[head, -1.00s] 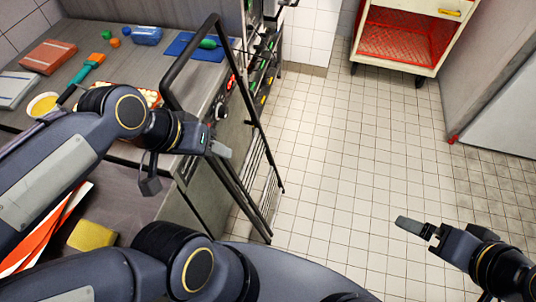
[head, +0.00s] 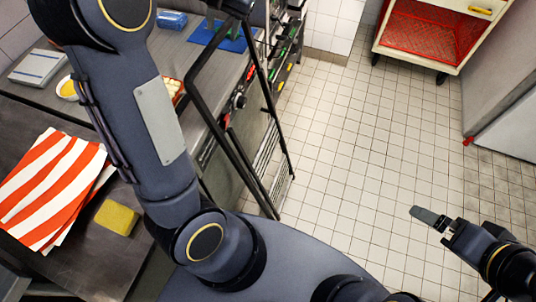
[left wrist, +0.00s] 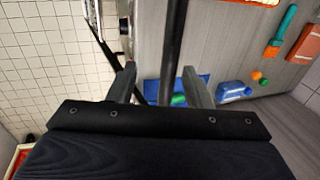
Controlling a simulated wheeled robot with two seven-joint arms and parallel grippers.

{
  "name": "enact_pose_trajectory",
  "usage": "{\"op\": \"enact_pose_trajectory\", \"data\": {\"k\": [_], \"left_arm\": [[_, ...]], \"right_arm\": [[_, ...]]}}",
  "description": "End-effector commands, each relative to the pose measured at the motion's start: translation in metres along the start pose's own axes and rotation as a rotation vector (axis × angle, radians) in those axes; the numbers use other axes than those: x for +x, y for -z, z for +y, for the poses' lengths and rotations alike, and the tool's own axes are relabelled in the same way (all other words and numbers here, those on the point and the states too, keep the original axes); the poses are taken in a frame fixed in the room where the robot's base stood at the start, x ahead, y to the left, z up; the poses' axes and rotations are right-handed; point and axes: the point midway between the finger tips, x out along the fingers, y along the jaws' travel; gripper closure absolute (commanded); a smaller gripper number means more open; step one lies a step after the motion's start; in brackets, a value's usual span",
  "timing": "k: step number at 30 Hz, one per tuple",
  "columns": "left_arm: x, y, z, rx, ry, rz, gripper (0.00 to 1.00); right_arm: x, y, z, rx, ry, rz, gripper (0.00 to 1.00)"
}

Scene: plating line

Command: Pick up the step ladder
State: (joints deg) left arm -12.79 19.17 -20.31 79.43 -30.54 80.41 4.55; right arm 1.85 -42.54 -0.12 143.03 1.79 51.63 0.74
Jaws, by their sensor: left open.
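The step ladder (head: 209,52) is a black tubular frame standing upright against the front of the counter, its feet on the tiled floor. My left gripper (head: 234,8) is at the ladder's top, at the upper edge of the head view, where my arm partly hides it. In the left wrist view, my left gripper (left wrist: 158,70) is open, with a black bar of the ladder (left wrist: 174,45) running between its two fingers. I cannot tell whether the fingers touch the bar. My right gripper (head: 432,219) hangs over the floor at the lower right, apart from the ladder.
A red-lined cart (head: 416,38) stands at the back. The tiled floor between is clear.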

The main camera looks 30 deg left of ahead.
Motion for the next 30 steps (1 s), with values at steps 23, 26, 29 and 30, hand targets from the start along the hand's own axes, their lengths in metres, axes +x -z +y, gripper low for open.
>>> {"op": "enact_pose_trajectory", "data": {"k": [23,26,29,30], "left_arm": [[0.071,0.011,-0.015,0.0,0.069,-0.021,0.54],[0.074,0.011,-0.015,0.0,0.068,-0.019,0.54],[0.074,0.012,-0.014,0.0,0.068,-0.018,0.54],[0.074,0.012,-0.014,0.0,0.068,-0.018,0.54]], "right_arm": [[-0.013,0.006,-0.006,0.0,0.0,0.0,0.0],[-0.013,0.006,-0.006,0.0,0.0,0.0,0.0],[-0.013,0.006,-0.006,0.0,0.0,0.0,0.0],[-0.013,0.006,-0.006,0.0,0.0,0.0,0.0]]}}
